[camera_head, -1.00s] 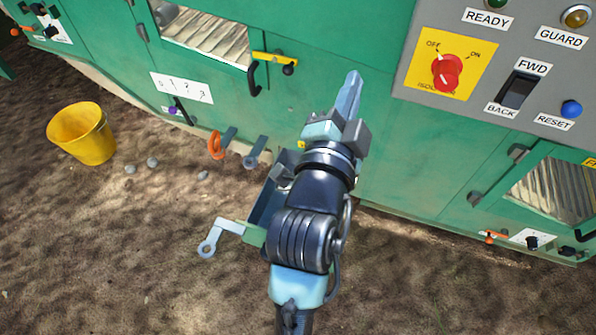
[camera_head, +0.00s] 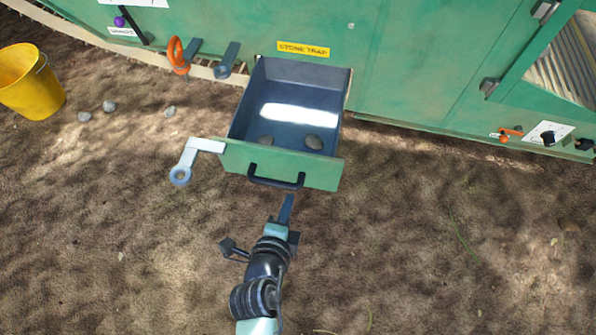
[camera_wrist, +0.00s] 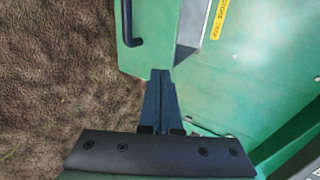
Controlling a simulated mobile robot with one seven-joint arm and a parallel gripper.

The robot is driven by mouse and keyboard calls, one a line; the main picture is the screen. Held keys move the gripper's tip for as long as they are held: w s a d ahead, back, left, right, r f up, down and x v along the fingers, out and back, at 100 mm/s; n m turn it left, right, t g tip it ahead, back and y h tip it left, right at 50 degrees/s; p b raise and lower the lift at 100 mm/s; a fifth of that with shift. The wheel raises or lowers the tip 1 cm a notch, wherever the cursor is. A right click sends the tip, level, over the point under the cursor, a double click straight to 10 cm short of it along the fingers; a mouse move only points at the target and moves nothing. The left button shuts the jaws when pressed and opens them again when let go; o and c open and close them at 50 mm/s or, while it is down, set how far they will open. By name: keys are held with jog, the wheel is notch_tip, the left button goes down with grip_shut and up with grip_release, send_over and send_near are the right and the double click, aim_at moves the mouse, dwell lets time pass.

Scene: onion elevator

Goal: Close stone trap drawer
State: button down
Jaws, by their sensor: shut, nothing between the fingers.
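The stone trap drawer (camera_head: 235,160) is pulled out from the green machine, below the yellow "STONE TRAP" label (camera_head: 303,49). It has a green front, a black bar handle (camera_head: 276,177) and a dark inside with a bright patch of light and stones (camera_head: 314,142) on its floor.
A grey latch arm with a ring (camera_head: 182,172) sticks out at the drawer's left corner. An orange ring handle (camera_head: 178,56) and a grey lever (camera_head: 227,62) are on the machine to the left. A yellow bucket (camera_head: 32,90) and loose stones (camera_head: 109,106) lie farther left.

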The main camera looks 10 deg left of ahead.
jog(key=b, duration=0.5)
send_near(302, 158)
notch_tip(302, 158, down, 3)
jog(key=w, duration=0.4)
jog(key=shift+w+d+f+b, duration=0.15)
jog(key=shift+w+f+b, duration=0.05)
jog(key=shift+w+b, duration=0.2)
jog(key=shift+w+r, duration=0.15)
jog(key=shift+w, duration=0.25)
